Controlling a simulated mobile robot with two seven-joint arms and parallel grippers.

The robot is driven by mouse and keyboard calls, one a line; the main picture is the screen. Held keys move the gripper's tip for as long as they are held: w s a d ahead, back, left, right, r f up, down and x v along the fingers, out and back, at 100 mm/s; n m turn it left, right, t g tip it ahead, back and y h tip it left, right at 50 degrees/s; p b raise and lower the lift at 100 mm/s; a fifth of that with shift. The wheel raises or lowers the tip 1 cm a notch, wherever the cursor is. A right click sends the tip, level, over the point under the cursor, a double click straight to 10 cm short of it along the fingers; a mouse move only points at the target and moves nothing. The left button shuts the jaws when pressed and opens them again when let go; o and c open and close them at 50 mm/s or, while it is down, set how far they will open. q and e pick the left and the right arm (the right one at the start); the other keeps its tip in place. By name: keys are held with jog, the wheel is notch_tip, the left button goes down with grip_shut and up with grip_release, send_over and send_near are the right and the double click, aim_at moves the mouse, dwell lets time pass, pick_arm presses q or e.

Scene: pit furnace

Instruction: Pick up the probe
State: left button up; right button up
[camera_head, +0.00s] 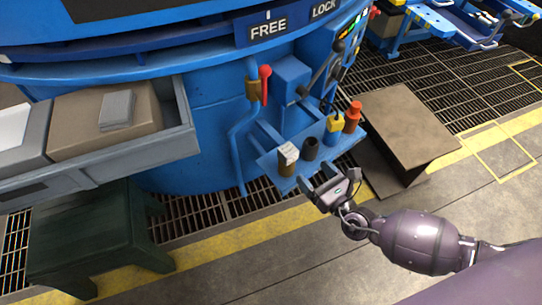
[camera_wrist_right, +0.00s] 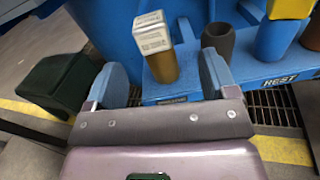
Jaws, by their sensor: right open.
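Several upright pieces stand on a blue shelf (camera_head: 264,164) fixed to the blue furnace body. At its left end is a piece with a white, printed top (camera_head: 288,153); in the right wrist view it has a brass cylinder below (camera_wrist_right: 155,62). Right of it are a dark open cup (camera_head: 311,149), a yellow-topped piece (camera_head: 334,123) and an orange-red piece (camera_head: 353,113). I cannot tell for certain which is the probe. My right gripper (camera_head: 318,175) is open and empty at the shelf's front edge. In the right wrist view its fingers (camera_wrist_right: 162,80) point toward the brass piece, apart from it.
A grey drawer (camera_head: 187,142) with a brown box (camera_head: 72,115) juts out at left, above a dark green stool (camera_head: 130,215). A brown block (camera_head: 410,120) stands right of the shelf. Grating and yellow-lined floor lie below.

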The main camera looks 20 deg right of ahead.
aim_at(283, 145)
jog(key=shift+n+y, duration=0.3)
jog(key=shift+n, duration=0.4)
jog(key=x, duration=0.6)
jog(key=shift+a+f+b, duration=0.15)
jog(key=shift+a+b, duration=0.15)
jog(key=shift+b, duration=0.05)
jog(key=shift+a+r+x, duration=0.1)
jog(key=shift+r+x, duration=0.05)
jog(key=shift+x, duration=1.25)
jog(key=shift+a+r+x, duration=0.1)
jog(key=shift+x, duration=1.3)
jog(key=shift+s, duration=0.1)
jog(key=shift+c, duration=0.2)
jog(key=c, duration=1)
jog(key=shift+c, duration=0.2)
